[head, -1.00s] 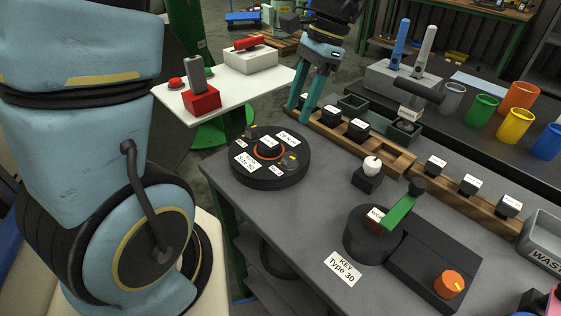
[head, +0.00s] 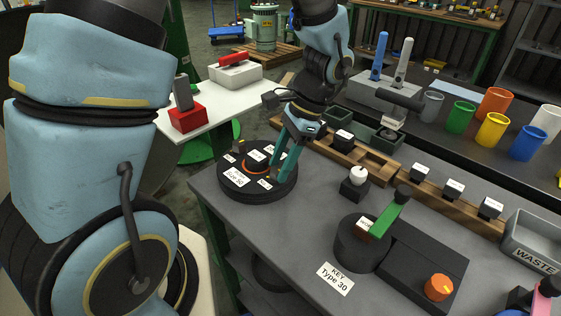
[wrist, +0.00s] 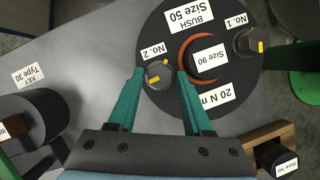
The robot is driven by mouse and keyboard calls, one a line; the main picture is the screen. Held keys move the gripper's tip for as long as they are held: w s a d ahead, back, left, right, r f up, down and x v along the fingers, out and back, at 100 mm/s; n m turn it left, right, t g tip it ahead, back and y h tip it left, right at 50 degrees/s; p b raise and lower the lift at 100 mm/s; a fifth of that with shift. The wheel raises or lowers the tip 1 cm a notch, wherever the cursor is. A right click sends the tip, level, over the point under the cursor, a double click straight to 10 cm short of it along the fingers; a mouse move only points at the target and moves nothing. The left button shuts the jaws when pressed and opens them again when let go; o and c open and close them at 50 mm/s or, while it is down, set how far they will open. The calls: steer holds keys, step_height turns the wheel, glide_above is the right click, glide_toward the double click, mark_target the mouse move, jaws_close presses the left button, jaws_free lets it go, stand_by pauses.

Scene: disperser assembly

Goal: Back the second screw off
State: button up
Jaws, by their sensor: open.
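The round black disperser body (head: 258,197) lies on the grey table, with labels, an orange ring and a small central block marked Size 90. In the wrist view the second screw (wrist: 158,75), a grey hex head with yellow marks beside the No. 2 label, sits in the disc (wrist: 226,110). My gripper (wrist: 160,72) is open, its teal fingers on either side of this screw, with gaps showing. The other screw (wrist: 247,42) stands on the far side of the ring. In the head view my gripper (head: 276,172) is over the disc's right part and hides the second screw.
A Type 30 key station (head: 357,250) with a green handle (head: 388,220) and an orange knob (head: 438,288) stands at the front right. A small black stand with a white knob (head: 358,175) is right of the disc. A wooden rack (head: 370,160) runs behind, and a waste bin (head: 535,240) is far right.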

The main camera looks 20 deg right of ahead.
steer(key=shift+a+f, duration=0.1)
steer(key=shift+f, duration=0.05)
steer(key=shift+c, duration=0.2)
jaws_close()
